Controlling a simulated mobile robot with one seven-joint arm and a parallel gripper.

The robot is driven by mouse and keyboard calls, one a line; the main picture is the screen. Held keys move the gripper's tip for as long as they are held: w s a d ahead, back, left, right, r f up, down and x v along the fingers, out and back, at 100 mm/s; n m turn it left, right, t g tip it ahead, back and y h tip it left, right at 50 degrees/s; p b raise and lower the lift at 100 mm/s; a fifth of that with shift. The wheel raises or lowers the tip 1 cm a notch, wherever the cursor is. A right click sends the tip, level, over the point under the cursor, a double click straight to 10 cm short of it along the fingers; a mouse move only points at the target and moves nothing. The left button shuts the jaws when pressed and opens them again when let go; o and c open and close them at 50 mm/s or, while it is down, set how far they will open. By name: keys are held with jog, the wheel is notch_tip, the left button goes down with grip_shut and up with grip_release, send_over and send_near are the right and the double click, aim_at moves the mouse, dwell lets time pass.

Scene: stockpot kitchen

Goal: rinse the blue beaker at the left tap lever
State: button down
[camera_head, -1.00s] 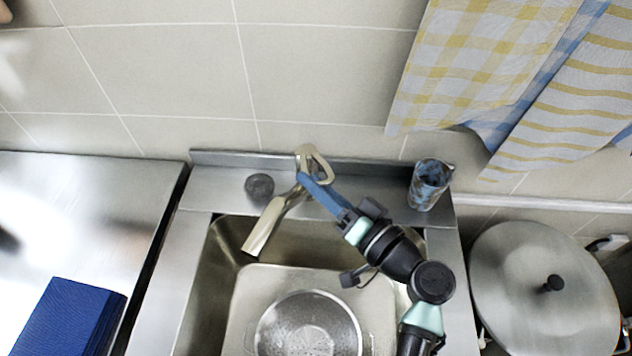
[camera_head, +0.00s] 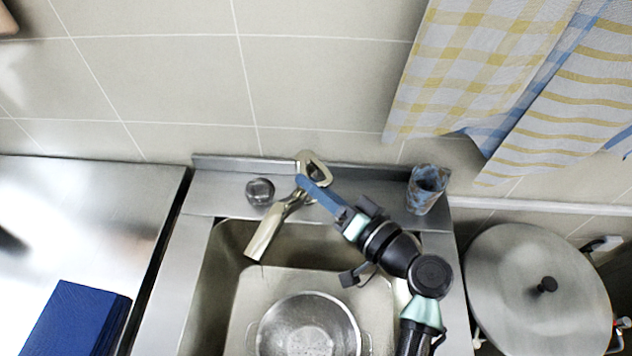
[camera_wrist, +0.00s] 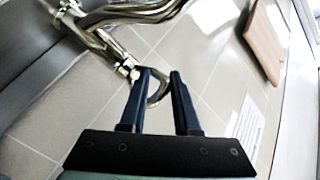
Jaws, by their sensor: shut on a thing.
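The blue beaker (camera_head: 427,190), patterned in mottled blue and brown, stands on the right of the steel ledge behind the sink, apart from my gripper. The tap (camera_head: 277,217) is pale metal, its spout reaching forward over the sink. Its looped lever (camera_head: 318,167) is at the top, by my fingertips. My gripper (camera_head: 302,181) has blue fingers and reaches in from the right. In the wrist view my gripper (camera_wrist: 160,73) is shut on the lever (camera_wrist: 157,96), whose curved loop passes between the fingers. I cannot make out running water.
A small clear glass (camera_head: 260,191) stands on the ledge left of the tap. A steel pot (camera_head: 308,325) is in the sink basin. A lidded stockpot (camera_head: 515,285) is at right. A blue box (camera_head: 72,320) lies on the left counter. Towels (camera_head: 470,70) hang at upper right.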

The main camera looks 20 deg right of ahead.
jog(key=shift+a+r, duration=0.15)
jog(key=shift+a, duration=0.15)
jog(key=c, duration=0.8)
grip_release()
jog(key=shift+o, duration=0.2)
jog(key=shift+d, duration=0.1)
jog(key=shift+s+d, duration=0.15)
jog(key=f+b+v, duration=0.1)
jog(key=b+v, duration=0.1)
jog(key=v, duration=1)
jog(key=shift+s+r, duration=0.3)
jog(key=shift+r, duration=0.15)
